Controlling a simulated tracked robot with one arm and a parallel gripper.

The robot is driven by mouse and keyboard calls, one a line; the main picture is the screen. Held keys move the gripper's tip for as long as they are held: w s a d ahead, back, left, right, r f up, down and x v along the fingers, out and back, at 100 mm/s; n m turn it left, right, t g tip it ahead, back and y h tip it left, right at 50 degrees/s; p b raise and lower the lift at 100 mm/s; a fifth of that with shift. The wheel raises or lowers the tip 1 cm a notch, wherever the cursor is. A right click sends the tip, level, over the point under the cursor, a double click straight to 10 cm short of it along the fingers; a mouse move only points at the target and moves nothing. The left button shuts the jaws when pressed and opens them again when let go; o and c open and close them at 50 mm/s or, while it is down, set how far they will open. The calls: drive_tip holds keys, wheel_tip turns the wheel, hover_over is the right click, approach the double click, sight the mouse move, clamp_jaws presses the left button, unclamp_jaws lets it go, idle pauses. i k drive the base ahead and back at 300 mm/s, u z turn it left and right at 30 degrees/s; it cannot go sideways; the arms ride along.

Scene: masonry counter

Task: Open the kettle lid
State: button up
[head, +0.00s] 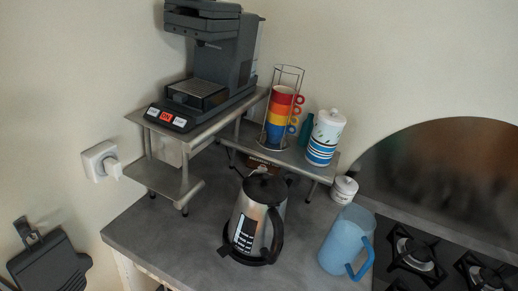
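The kettle (249,217) stands upright on the grey counter (180,250), near the middle of the head view. It has a brushed steel body, a black handle (276,232) on its right side and a dark base. Its black lid (264,188) sits on top and looks closed. A dark window with light markings shows on the front of the body. I do not see my gripper in this view, so its place relative to the kettle cannot be told.
A coffee machine (227,60) stands on a metal shelf (225,113) behind the kettle. A mug rack (281,112) and white canister (325,137) stand on the lower shelf. A blue pitcher (347,242) is right of the kettle, before the hob (440,245). Counter left of the kettle is clear.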

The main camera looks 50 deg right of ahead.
sight(270, 190)
drive_tip(key=z, duration=0.1)
drive_tip(key=i, duration=0.95)
drive_tip(key=z, duration=0.2)
